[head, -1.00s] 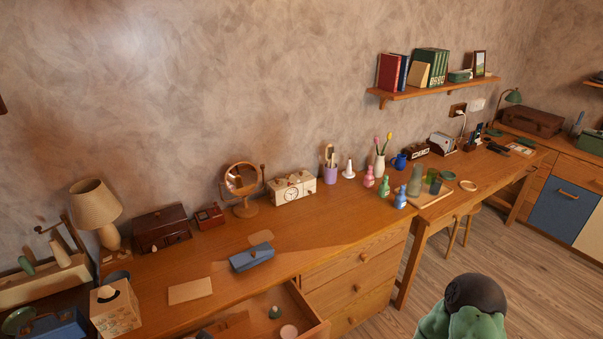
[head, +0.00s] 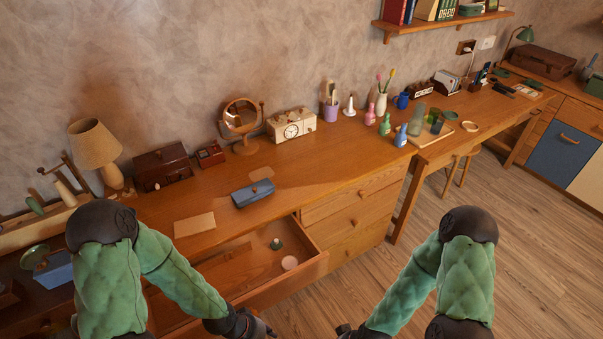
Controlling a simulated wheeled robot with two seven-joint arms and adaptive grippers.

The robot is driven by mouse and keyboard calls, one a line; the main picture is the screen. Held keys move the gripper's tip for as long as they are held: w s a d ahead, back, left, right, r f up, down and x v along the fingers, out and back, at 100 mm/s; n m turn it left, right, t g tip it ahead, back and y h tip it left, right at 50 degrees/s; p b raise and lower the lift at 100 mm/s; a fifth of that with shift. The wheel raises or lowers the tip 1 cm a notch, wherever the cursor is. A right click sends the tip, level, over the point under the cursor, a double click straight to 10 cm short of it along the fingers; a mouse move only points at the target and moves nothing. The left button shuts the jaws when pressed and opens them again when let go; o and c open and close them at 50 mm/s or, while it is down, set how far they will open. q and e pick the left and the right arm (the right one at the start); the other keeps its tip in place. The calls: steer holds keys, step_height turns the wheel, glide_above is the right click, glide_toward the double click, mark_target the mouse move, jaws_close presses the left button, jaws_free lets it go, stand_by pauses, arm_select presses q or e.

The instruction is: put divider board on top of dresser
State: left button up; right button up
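The wooden dresser (head: 330,172) stands against the wall, with its top left drawer (head: 312,268) pulled open. A thin brown wooden strip (head: 236,253), which looks like the divider board, is inside the drawer near its back left. A flat tan rectangle (head: 194,225) lies on the dresser top; I cannot tell if it is board or paper. My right gripper (head: 344,331) is farther right, over the floor. Both are partly cut off, so their opening is unclear.
The drawer also holds a small green-and-white item (head: 276,244) and a pale round item (head: 289,263). Bare dresser top lies right of the blue box.

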arm_select(q)
step_height(320, 180, down, 6)
steer(key=s+n, duration=0.2)
steer(key=n, duration=0.2)
steer(key=shift+s+f+y, duration=0.2)
steer(key=shift+s+y, duration=0.2)
